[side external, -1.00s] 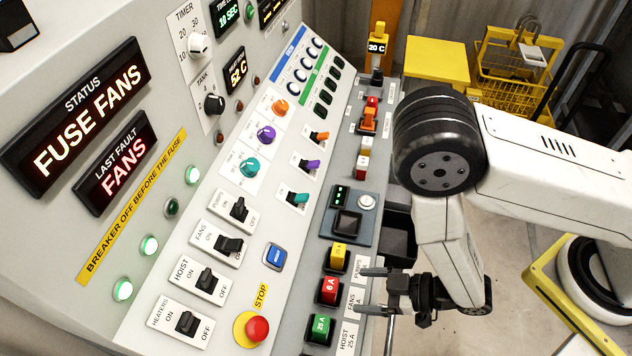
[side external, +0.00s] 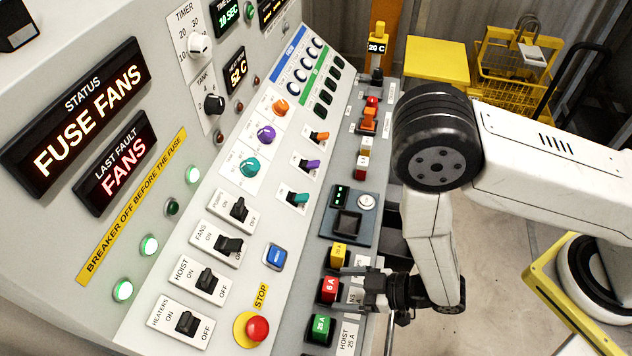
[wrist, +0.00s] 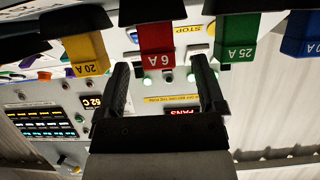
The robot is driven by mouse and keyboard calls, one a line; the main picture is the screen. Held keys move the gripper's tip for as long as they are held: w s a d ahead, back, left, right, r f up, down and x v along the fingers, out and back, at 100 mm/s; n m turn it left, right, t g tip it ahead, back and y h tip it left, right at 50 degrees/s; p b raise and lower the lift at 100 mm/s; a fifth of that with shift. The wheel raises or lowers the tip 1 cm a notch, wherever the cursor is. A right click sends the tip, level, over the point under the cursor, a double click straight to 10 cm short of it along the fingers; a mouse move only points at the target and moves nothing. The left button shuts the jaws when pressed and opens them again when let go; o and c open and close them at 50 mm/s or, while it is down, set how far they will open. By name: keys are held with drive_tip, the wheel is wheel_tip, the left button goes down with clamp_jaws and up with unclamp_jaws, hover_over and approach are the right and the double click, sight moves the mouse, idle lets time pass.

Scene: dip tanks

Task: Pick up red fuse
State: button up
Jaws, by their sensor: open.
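The red fuse (side external: 329,289), marked 6 A, sits in its black holder in the row of fuses on the panel. In the wrist view the red fuse (wrist: 156,50) is ahead of my fingertips and roughly between their lines. My gripper (side external: 345,283) is open, with its fingertips right beside the red fuse in the side view. In the wrist view my gripper (wrist: 158,68) shows two black fingers spread apart with nothing between them but the fuse beyond. Whether the fingers touch the fuse I cannot tell.
The yellow 20 A fuse (wrist: 87,55) and green 25 A fuse (wrist: 236,38) stand close on either side. A blue fuse (wrist: 302,35) is farther right in the wrist view. The red STOP button (side external: 257,328) and rocker switches (side external: 229,244) are on the sloped panel nearby.

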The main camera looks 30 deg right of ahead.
sight(331, 287)
drive_tip(key=shift+x, duration=1.9)
drive_tip(key=shift+d+f, duration=0.1)
clamp_jaws()
